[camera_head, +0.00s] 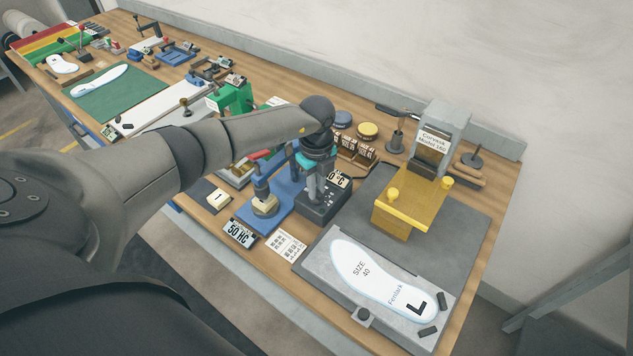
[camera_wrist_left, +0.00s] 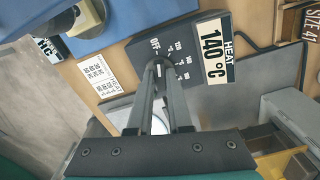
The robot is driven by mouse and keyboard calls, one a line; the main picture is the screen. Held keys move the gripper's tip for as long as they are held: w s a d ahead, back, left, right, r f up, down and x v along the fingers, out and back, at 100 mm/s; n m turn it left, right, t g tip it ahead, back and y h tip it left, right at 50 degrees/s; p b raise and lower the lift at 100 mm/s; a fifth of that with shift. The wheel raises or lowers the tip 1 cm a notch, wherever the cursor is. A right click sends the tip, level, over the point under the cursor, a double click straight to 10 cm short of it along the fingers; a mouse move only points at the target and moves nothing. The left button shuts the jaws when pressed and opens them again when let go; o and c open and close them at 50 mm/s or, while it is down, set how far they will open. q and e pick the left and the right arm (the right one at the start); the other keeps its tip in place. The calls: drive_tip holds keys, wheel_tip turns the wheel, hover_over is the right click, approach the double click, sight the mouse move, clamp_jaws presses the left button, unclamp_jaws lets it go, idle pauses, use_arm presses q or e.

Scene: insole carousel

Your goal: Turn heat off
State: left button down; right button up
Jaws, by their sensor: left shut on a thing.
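The dark heat control box (camera_head: 336,206) stands mid-table in the head view, right of a blue press base. Its top shows in the left wrist view (camera_wrist_left: 187,40), with dial marks including OFF and several numbers. A plate reading HEAT 140 °C (camera_wrist_left: 214,50) lies along its edge; the plate is partly hidden by my arm in the head view (camera_head: 340,179). My left gripper (camera_head: 317,196) points down onto the box. In the wrist view its fingertips (camera_wrist_left: 158,66) are shut on the dial knob, which they mostly hide, so I cannot tell where it points.
The blue press base (camera_head: 285,201) with its red-handled press is close left of the box. A white insole (camera_head: 375,279) lies on a grey plate in front.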

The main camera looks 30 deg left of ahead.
use_arm(q)
drive_tip(key=shift+n, duration=0.6)
drive_tip(key=c, duration=0.8)
unclamp_jaws()
drive_tip(key=shift+c, duration=0.2)
drive_tip(key=shift+r, duration=0.1)
wheel_tip(320, 180, up, 15)
drive_tip(key=shift+p, duration=0.35)
